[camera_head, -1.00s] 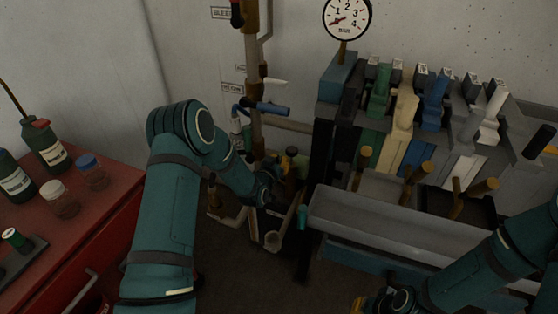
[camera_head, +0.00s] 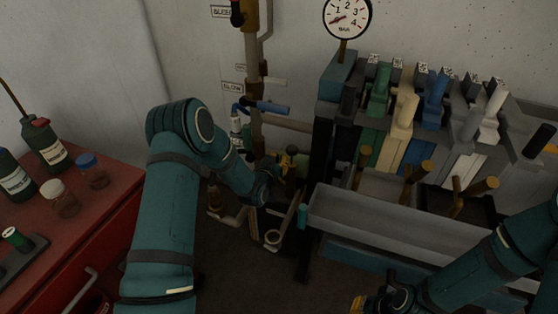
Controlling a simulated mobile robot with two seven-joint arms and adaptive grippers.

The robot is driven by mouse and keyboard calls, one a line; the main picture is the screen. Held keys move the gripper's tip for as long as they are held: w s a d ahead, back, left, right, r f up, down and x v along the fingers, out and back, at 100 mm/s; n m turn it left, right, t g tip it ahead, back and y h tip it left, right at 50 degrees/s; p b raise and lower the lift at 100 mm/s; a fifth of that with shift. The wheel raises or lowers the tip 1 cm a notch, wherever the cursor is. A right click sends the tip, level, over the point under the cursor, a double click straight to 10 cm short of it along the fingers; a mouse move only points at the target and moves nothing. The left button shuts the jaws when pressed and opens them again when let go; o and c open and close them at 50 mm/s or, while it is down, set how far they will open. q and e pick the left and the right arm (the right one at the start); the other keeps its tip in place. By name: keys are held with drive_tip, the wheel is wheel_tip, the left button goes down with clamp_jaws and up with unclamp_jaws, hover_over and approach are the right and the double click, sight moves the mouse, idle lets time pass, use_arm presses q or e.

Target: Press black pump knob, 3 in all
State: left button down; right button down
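A small dark knob (camera_head: 291,150), which looks like the black pump knob, stands between the brown vertical pipe and the grey equipment bank. My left gripper (camera_head: 284,163) is right beside and just below it, with yellowish parts showing at its end. The fingers are small and dark, and I cannot tell whether they touch the knob or how far apart they are. The pump body below is mostly hidden by my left wrist. My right gripper (camera_head: 360,303) is low at the bottom edge, away from the knob, partly cut off, and its fingers are unclear.
A pressure gauge (camera_head: 347,18) stands above the bank of coloured levers (camera_head: 404,118). A grey trough (camera_head: 390,223) runs in front of it. A blue-handled valve (camera_head: 268,106) is on the brown pipe (camera_head: 252,60). A red cabinet (camera_head: 105,205) with bottles is at left.

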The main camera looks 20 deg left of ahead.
idle(2.8)
use_arm(q)
drive_tip(key=s+d+f+n+g+h, duration=0.1)
drive_tip(key=s+d+f+g, duration=0.2)
drive_tip(key=s+f+g, duration=0.5)
drive_tip(key=s+d+f+n+g, duration=0.1)
drive_tip(key=s+d+f, duration=0.45)
drive_tip(key=s, duration=0.75)
drive_tip(key=s+d+f+n+g+h, duration=0.1)
drive_tip(key=s+d+g, duration=0.15)
drive_tip(key=s, duration=0.75)
drive_tip(key=s+d+f+g+h, duration=0.15)
drive_tip(key=s+g, duration=0.25)
drive_tip(key=s, duration=0.6)
drive_tip(key=w+d+r+m+t, duration=0.1)
drive_tip(key=w+d+r, duration=0.1)
drive_tip(key=w+r, duration=0.3)
drive_tip(key=shift+w+d+r, duration=0.15)
drive_tip(key=shift+w+d, duration=0.05)
drive_tip(key=shift+w, duration=0.35)
drive_tip(key=shift+y, duration=0.25)
